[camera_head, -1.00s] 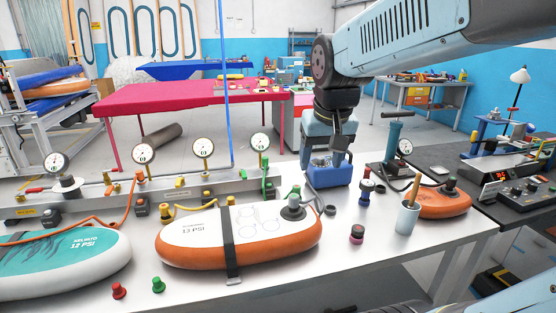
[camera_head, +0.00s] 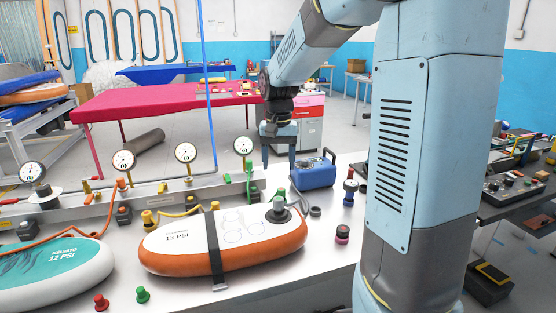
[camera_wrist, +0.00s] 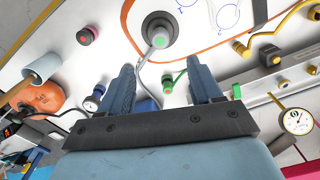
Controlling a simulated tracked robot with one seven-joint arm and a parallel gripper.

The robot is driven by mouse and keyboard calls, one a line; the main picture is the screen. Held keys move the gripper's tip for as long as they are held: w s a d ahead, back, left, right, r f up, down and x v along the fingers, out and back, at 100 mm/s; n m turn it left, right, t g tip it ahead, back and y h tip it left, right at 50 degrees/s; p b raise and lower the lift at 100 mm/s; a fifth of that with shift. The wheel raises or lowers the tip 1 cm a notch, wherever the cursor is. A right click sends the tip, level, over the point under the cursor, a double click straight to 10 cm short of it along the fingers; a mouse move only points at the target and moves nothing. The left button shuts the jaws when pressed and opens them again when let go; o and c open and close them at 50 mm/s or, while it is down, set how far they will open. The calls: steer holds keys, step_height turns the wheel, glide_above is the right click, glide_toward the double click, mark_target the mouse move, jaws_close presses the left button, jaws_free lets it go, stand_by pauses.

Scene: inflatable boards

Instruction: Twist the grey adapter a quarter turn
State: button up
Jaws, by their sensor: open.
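My gripper (camera_head: 278,158) is above the back of the bench, behind the adapter and left of the blue box. In the wrist view my gripper (camera_wrist: 162,70) has its two blue fingers apart with nothing between them.
A blue box with a handle (camera_head: 314,174) stands just right of my gripper. A rail with several gauges (camera_head: 185,153) runs along the left back. A red-and-black knob (camera_head: 342,234) and loose red (camera_head: 102,302) and green (camera_head: 143,295) fittings lie on the bench.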

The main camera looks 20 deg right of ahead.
mark_target(279, 199)
step_height(279, 199, down, 14)
steer(key=shift+r, duration=0.2)
stand_by(0.4)
steer(key=shift+c, duration=0.2)
steer(key=c, duration=1)
steer(key=o, duration=0.4)
steer(key=c, duration=0.4)
steer(key=n, duration=0.3)
steer(key=shift+d+n, duration=0.1)
steer(key=shift+n, duration=1)
